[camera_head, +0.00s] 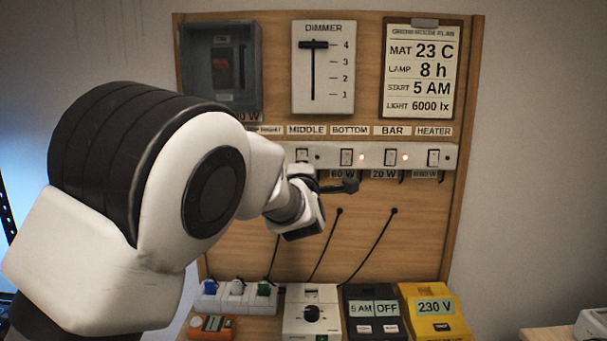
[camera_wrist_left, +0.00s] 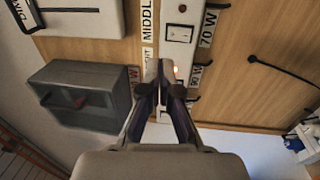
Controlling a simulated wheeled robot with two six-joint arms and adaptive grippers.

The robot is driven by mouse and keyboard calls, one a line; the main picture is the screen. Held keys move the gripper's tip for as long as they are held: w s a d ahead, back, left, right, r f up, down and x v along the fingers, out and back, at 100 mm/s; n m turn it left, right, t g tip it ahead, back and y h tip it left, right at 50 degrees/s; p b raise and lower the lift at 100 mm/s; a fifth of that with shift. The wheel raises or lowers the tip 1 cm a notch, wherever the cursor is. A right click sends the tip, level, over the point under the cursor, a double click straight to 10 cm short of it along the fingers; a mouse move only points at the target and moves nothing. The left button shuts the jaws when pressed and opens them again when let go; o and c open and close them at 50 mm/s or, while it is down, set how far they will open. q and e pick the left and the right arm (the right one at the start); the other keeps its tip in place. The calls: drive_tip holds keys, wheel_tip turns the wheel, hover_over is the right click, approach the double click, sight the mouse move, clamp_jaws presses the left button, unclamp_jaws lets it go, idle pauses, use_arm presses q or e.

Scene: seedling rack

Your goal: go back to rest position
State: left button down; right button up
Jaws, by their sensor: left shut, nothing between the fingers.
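My left gripper (camera_head: 350,186) is in front of the wooden panel (camera_head: 315,245), just below the white switch strip (camera_head: 463,157). Its fingers are shut with nothing between them. My left arm covers the left part of the strip in the head view. My right gripper is in neither view.
The panel carries a dark covered box (camera_head: 243,62), a dimmer (camera_head: 323,85) near 4 and a printed plan (camera_head: 424,72). Two red lights glow on the strip. Below stand a power strip (camera_head: 222,302), a timer (camera_head: 375,310) and a yellow meter (camera_head: 434,317).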

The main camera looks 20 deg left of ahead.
use_arm(q)
drive_tip(key=s+a+f+m+g+h, duration=0.1)
drive_tip(key=s+f+m+g, duration=0.3)
drive_tip(key=f, duration=1.1)
drive_tip(key=s+a+f+m+g+h, duration=0.15)
drive_tip(key=s+f+m, duration=0.35)
drive_tip(key=f, duration=0.9)
drive_tip(key=s+a+f+m+g+h, duration=0.1)
drive_tip(key=s+f+m+g, duration=0.4)
drive_tip(key=f, duration=1)
drive_tip(key=s+f+m+g, duration=0.2)
drive_tip(key=s+f, duration=0.3)
drive_tip(key=s, duration=0.7)
drive_tip(key=s+f+m+g+h, duration=0.1)
drive_tip(key=s+f+m+g, duration=0.1)
drive_tip(key=s+f, duration=0.4)
drive_tip(key=s+f+m+g+h+b, duration=0.1)
drive_tip(key=s+f+g, duration=0.3)
drive_tip(key=s, duration=1.3)
wheel_tip(320, 180, down, 2)
drive_tip(key=shift+s+d+f+m, duration=0.25)
drive_tip(key=shift+s+d+m, duration=0.1)
drive_tip(key=shift+m, duration=0.55)
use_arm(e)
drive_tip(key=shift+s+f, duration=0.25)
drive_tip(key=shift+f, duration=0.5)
